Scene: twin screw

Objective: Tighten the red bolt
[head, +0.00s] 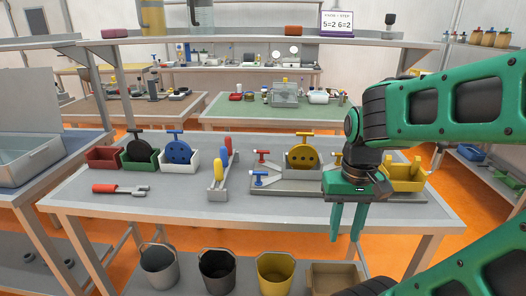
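A red bolt (263,156) with a white tip lies level at the back left of the grey fixture (285,186) on the table. A blue bolt (260,179) of the same shape sits in front of it. A yellow disc (303,157) with a T-shaped handle stands upright to their right. My gripper (347,222) hangs pointing down at the table's front right, to the right of the red bolt and apart from it. Its two green fingers are spread with nothing between them. My gripper and wrist hide part of the fixture's right side.
Red (104,159), green (139,157) and white (179,160) bins stand at the table's left, a yellow bin (404,177) at the right. A red-handled wrench (118,189) lies front left. A grey holder (221,180) with coloured handles stands mid-table. The front middle is clear.

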